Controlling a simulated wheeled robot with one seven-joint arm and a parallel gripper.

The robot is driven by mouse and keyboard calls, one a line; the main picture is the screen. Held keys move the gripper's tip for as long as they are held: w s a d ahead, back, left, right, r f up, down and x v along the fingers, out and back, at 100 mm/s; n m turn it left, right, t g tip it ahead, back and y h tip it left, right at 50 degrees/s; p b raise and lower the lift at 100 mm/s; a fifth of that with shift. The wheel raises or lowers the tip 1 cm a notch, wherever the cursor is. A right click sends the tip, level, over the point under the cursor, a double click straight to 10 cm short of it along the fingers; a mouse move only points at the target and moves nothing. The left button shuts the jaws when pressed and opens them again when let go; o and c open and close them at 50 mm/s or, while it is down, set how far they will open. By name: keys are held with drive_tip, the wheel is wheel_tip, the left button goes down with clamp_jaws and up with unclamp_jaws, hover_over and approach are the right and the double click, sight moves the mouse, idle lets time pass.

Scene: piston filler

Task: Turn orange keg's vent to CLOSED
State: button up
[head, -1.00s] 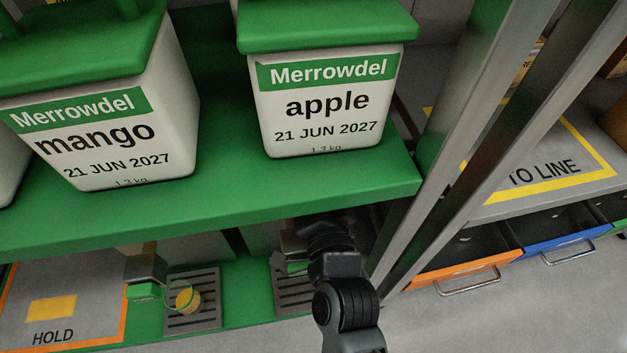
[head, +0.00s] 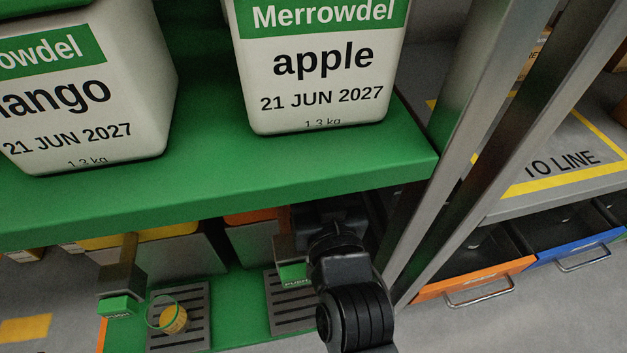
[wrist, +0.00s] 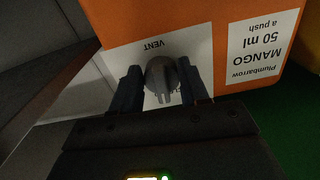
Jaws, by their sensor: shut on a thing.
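The orange keg (wrist: 200,20) fills the upper part of the wrist view, its label upside down and reading Plumbarrow MANGO, 50 ml a push. A white plate (wrist: 125,52) marked VENT is on its face. The grey vent knob (wrist: 162,78) is in front of that plate. My gripper (wrist: 160,70) is shut on the knob, one dark finger on each side. The other lettering on the plate is mostly hidden, so I cannot tell the vent's setting. In the head view, part of an orange keg (head: 256,217) shows under the green shelf; my arm hides the gripper there.
The green shelf (head: 240,185) overhangs the kegs and carries mango and apple tubs (head: 320,70). Metal posts (head: 480,170) stand to the right of my arm. A cup (head: 168,315) sits on a drip grate at the left, near a green PUSH dispenser (head: 120,305).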

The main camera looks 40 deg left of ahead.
drive_tip(key=shift+f+n, duration=0.1)
drive_tip(key=shift+n, duration=0.4)
drive_tip(key=o, duration=1)
drive_tip(key=shift+o, duration=0.2)
drive_tip(key=v, duration=0.8)
drive_tip(key=shift+w, duration=0.1)
